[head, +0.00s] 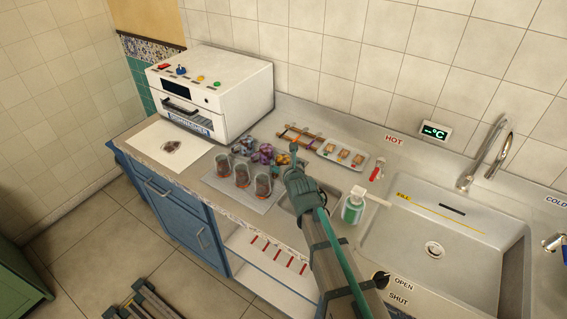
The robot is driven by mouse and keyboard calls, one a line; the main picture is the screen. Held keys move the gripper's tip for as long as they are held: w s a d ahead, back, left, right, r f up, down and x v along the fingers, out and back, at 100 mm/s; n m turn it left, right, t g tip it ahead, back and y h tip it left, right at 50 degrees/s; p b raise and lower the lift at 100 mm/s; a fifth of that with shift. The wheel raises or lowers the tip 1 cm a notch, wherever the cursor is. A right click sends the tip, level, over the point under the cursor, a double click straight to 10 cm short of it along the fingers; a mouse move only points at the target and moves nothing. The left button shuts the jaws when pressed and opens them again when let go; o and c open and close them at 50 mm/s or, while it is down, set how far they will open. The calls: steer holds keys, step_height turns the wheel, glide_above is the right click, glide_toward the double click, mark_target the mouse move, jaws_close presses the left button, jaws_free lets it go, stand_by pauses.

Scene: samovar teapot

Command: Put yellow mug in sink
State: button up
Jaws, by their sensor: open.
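My gripper (287,161) is over the counter, right of the group of small patterned mugs. Its fingers are apart. A small mug with yellow-orange colour (283,158) shows right at the fingertips. It is partly hidden by them, and I cannot tell whether they touch it or stand around it. Other mugs in purple and red tones (264,152) stand just left of it. The sink (400,240) is a wide grey basin at the right, with a drain and a yellow fill line. I see no mug in it.
Three glasses (240,174) of dark contents stand on a tray left of my gripper. A green-labelled bottle (353,206) stands between my arm and the sink. A tray of small items (342,152) lies behind. A tall faucet (490,155) rises behind the sink.

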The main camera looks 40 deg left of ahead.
steer(key=shift+o, duration=0.7)
steer(key=v, duration=0.7)
steer(key=shift+d, duration=0.2)
steer(key=shift+s+r, duration=0.1)
